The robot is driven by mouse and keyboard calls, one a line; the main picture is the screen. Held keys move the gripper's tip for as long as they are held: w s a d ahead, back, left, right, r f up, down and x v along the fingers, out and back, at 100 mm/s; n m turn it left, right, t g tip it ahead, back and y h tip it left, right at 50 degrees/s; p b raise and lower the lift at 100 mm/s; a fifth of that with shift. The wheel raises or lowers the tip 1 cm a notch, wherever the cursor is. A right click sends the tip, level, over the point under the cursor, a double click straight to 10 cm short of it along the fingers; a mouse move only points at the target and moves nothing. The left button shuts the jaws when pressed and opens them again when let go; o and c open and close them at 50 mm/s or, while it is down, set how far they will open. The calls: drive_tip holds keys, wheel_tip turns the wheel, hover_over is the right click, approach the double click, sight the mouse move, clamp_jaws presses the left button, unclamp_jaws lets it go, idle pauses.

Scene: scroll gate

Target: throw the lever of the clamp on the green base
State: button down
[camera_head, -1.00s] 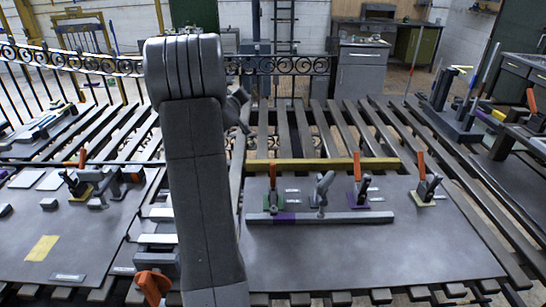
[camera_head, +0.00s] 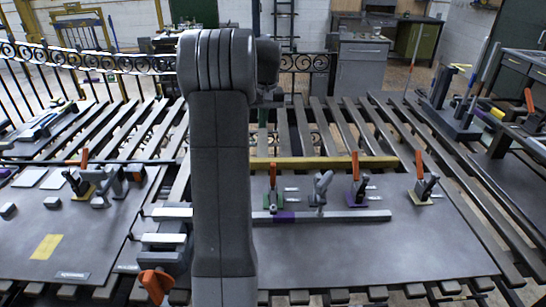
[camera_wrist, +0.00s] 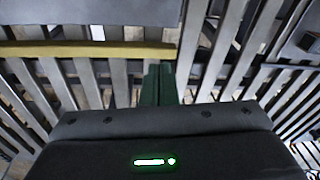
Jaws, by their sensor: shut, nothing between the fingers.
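The clamp on the green base (camera_head: 271,207) stands on the grey right-hand plate, just right of my arm in the head view. Its orange lever (camera_head: 272,176) points upright. A grey bar with a purple section (camera_head: 284,217) lies along its near side. My gripper (camera_wrist: 160,68) shows in the wrist view as two dark green fingers pressed together, empty, over the slatted bench. The clamp is not visible in the wrist view. My arm hides most of the gripper in the head view.
A grey clamp (camera_head: 320,190), a purple-base clamp (camera_head: 357,190) and a yellow-base clamp (camera_head: 423,187) stand to the right of the green one. A yellow rail (camera_head: 330,163) runs behind them. The front of the plate (camera_head: 390,255) is clear.

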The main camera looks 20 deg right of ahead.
sight(273, 163)
drive_tip(key=s+d+r+m+g, duration=0.2)
drive_tip(key=s, duration=0.2)
drive_tip(key=s+a+f+p, duration=0.1)
drive_tip(key=s+f, duration=0.3)
drive_tip(key=f, duration=0.7)
drive_tip(key=shift+s+h+p, duration=0.3)
drive_tip(key=shift+p, duration=0.05)
drive_tip(key=shift+a, duration=0.1)
drive_tip(key=shift+s+a+f+b, duration=0.1)
drive_tip(key=shift+s+f+b, duration=0.15)
drive_tip(key=shift+b, duration=0.5)
drive_tip(key=shift+s+a+t+b, duration=0.2)
drive_tip(key=shift+s+t+b, duration=0.3)
drive_tip(key=shift+s+b, duration=0.25)
